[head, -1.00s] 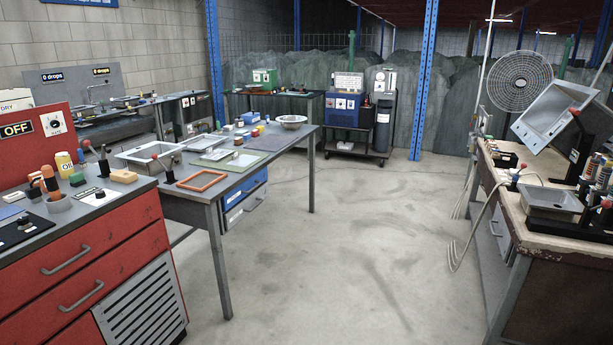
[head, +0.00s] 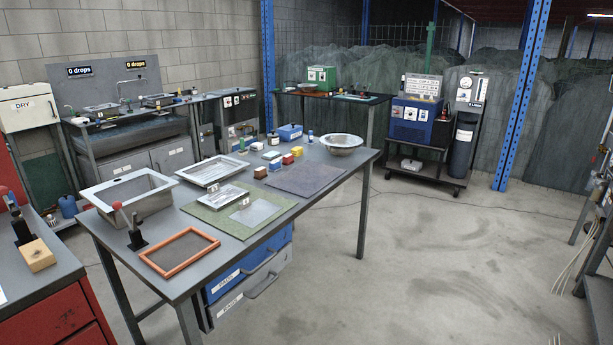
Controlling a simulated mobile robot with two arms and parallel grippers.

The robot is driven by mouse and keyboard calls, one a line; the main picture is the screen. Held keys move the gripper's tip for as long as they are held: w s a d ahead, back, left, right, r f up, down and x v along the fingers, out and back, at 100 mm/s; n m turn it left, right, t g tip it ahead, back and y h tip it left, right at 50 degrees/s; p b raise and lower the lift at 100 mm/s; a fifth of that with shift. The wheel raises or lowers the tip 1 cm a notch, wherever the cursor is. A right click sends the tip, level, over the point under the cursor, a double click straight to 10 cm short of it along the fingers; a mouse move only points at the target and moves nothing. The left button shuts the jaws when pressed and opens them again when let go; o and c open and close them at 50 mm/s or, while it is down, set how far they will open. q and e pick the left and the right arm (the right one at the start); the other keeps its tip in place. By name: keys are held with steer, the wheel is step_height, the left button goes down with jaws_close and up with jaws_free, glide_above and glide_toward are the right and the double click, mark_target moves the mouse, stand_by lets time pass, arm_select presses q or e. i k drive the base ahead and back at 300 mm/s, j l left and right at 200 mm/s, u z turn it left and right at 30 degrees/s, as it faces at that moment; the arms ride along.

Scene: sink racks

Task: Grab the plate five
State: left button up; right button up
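One plate (head: 223,196) rests on a green mat (head: 207,219). The tags are too small to read, so I cannot tell which is plate five. Neither of my grippers is in view.
On the table are a metal basin (head: 128,195), an orange frame (head: 180,251), a dark mat (head: 305,179), a metal bowl (head: 342,141) and small coloured blocks. A red cabinet (head: 68,313) stands at the near left. Floor (head: 450,265) to the right is clear.

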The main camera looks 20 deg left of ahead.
mark_target(217, 198)
steer(key=i+u, duration=0.1)
steer(key=i, duration=0.35)
steer(key=i+l+u, duration=0.15)
steer(key=i, duration=0.3)
steer(key=i+l+u, duration=0.1)
steer(key=i, duration=0.35)
steer(key=i+l+u, duration=0.15)
steer(key=i, duration=0.3)
